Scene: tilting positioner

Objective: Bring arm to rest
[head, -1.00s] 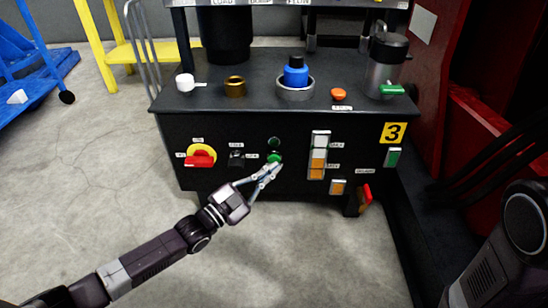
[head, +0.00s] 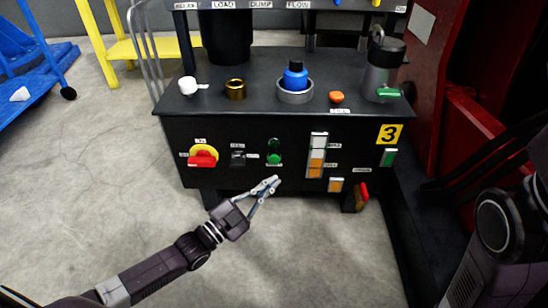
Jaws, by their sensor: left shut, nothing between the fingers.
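My left gripper (head: 272,184) is shut and empty. It shows in front of the lower edge of the black control cabinet (head: 215,127), below the green button (head: 274,158), and apart from it. My left arm (head: 165,265) reaches in from the lower left. Part of my right arm (head: 500,225) shows at the right edge; its gripper is out of view.
The cabinet front carries a red rotary switch on yellow (head: 203,157), a white and orange stack of buttons (head: 317,155) and a green switch (head: 389,157). A red and yellow handle (head: 361,196) sticks out below. Grey floor (head: 310,260) in front is clear.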

